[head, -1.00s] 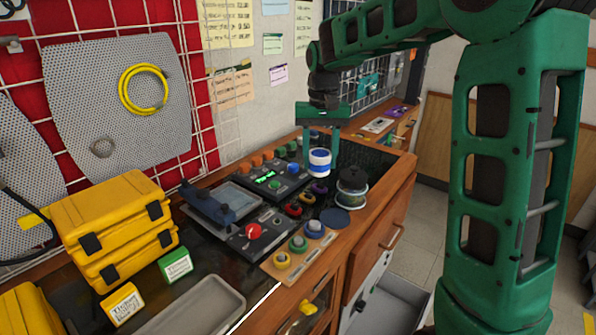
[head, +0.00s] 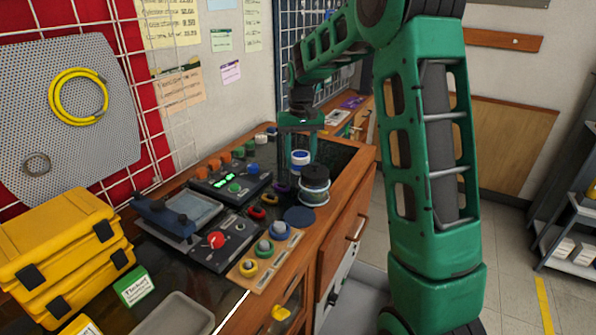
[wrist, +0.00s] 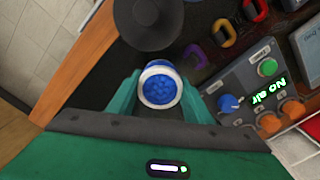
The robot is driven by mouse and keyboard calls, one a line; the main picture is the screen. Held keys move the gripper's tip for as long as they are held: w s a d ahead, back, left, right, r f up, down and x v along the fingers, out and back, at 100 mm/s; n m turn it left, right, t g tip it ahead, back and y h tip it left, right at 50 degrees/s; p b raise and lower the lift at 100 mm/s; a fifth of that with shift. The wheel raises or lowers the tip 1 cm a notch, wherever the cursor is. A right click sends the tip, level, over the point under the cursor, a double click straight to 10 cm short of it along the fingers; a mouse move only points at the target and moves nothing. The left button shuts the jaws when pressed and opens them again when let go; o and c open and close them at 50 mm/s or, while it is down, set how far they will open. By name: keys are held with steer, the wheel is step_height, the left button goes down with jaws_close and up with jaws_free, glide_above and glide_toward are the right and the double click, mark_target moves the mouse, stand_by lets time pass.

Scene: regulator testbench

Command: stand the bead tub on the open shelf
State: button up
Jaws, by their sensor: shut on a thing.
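The bead tub (head: 300,160) is a small white tub with a blue band. In the wrist view the tub (wrist: 160,86) shows its round open top full of blue beads. My gripper (wrist: 158,98) is shut on it, a green finger on each side. In the head view my gripper (head: 298,148) is over the back part of the bench, behind a black-lidded jar. I cannot tell whether the tub's base touches the bench. A grey open shelf (head: 562,250) stands on the floor at the right edge, partly cut off, with small boxes on it.
The black-lidded jar (head: 314,186) stands close to the tub. Coloured rings, knobs and a control panel (head: 232,186) crowd the wooden bench (head: 345,185). Yellow cases (head: 62,238) stand at left. Clear floor (head: 510,225) lies between my arm and the shelf.

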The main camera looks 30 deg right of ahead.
mark_target(300, 169)
steer(key=shift+f, duration=2)
steer(key=o, duration=1.1)
steer(key=shift+f, duration=0.1)
step_height(300, 169, up, 11)
steer(key=shift+r, duration=0.1)
steer(key=shift+s+r, duration=0.15)
steer(key=shift+r, duration=0.4)
